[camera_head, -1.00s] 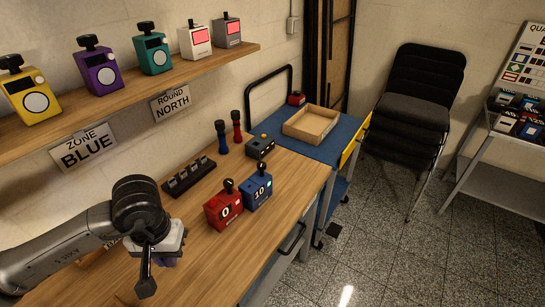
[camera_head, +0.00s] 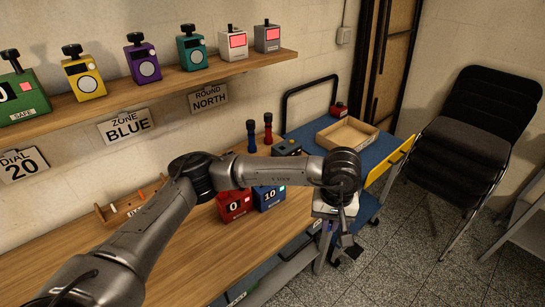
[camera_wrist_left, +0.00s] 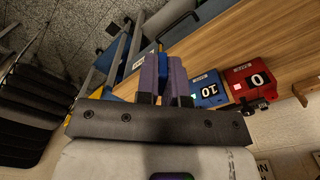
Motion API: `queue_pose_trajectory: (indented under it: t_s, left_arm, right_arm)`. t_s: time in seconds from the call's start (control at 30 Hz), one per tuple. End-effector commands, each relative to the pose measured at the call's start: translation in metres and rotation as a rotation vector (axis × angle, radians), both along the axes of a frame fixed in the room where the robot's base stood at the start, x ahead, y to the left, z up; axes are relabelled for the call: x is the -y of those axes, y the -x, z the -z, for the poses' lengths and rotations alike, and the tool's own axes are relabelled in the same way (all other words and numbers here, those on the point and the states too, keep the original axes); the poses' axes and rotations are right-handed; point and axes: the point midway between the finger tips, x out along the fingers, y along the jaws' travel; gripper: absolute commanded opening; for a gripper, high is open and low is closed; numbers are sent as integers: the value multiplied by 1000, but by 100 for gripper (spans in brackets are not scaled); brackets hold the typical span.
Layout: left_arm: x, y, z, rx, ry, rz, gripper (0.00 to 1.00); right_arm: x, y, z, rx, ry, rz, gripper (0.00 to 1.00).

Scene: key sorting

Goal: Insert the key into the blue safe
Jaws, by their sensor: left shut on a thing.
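The blue safe (camera_head: 268,198) stands on the wooden table, showing 10. My left arm crosses just above it in the head view and hides its upper part. The safe also shows in the left wrist view (camera_wrist_left: 208,92), to the right of the fingers. My left gripper (camera_head: 326,226) is to the right of the blue safe, past the table's right edge, apart from it. In the left wrist view its purple-grey fingers (camera_wrist_left: 165,80) are close together, shut on the key. The key is mostly hidden, and its shape cannot be told. My right gripper is not in view.
A red safe (camera_head: 234,205) showing 0 stands directly left of the blue one. Behind are a blue and a red peg (camera_head: 268,129) and a dark box (camera_head: 287,148). A blue cart (camera_head: 310,134) with a cardboard tray (camera_head: 347,134) adjoins the table. A shelf (camera_head: 180,82) holds several coloured safes.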

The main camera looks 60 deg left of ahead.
Motion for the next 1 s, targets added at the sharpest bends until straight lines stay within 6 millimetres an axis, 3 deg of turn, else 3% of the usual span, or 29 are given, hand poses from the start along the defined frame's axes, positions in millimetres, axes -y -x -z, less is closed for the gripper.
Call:
queue_pose_trajectory:
  t_s: [0.03, 0.3, 0.6, 0.8, 1.0]
  left_arm:
    - [-23, -5, -1, -4, -2, -177, 0]
    - [-135, -13, 4, -2, -4, -1124, 0]
    - [-242, 3, 2, 1, -4, -1974, 0]
    - [-282, 14, -2, 2, -2, -2291, 0]
    - [-297, 18, -2, 1, -1, -2413, 0]
  right_arm:
    - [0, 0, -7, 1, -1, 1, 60]
    - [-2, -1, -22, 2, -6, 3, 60]
    - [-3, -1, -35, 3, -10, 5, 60]
    - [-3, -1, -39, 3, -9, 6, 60]
    - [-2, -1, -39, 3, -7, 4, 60]
